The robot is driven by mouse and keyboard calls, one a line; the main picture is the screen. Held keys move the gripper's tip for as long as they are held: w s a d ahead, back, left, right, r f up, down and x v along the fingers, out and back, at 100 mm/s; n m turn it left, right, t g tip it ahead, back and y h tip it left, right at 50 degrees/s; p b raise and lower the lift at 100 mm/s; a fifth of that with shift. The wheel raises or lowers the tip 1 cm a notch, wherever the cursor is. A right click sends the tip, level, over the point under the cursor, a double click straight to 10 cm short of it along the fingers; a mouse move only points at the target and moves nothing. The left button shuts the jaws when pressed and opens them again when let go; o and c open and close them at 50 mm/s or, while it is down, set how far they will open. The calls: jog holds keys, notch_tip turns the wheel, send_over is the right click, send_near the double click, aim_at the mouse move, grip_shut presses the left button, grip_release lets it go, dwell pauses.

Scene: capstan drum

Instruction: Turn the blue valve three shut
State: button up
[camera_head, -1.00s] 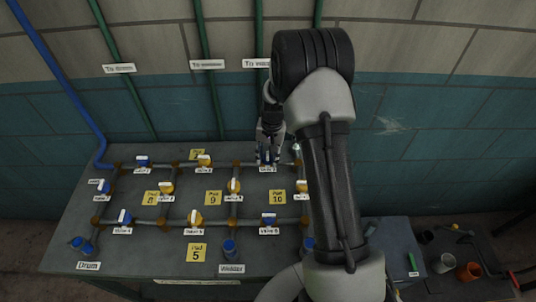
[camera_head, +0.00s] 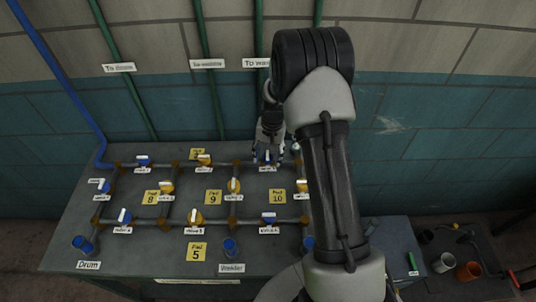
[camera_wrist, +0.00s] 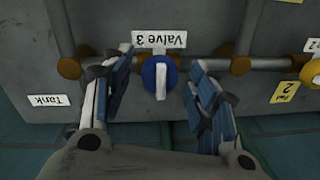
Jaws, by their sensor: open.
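The blue valve three (camera_wrist: 149,76) sits in the wrist view on a horizontal pipe, below an upside-down label (camera_wrist: 160,40) reading "Valve 3". Its white handle bar (camera_wrist: 161,82) stands upright in the picture, crosswise to the pipe. My gripper (camera_wrist: 161,60) is open, with one finger on each side of the valve and a gap to it on both sides. In the head view my gripper (camera_head: 268,150) is at the back row of the pipework, over valve three; its fingers partly hide the valve there.
A grey bench top (camera_head: 150,258) carries a grid of pipes with several blue and yellow valves. A yellow valve (camera_wrist: 311,74) is at the right edge of the wrist view. The tiled wall (camera_head: 180,120) stands close behind. Cups, including an orange one (camera_head: 468,271), are at the lower right.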

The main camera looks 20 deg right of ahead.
aim_at(271, 157)
notch_tip(271, 157, up, 12)
jog(key=shift+s+d, duration=0.25)
jog(key=shift+d, duration=0.15)
dwell(0.4)
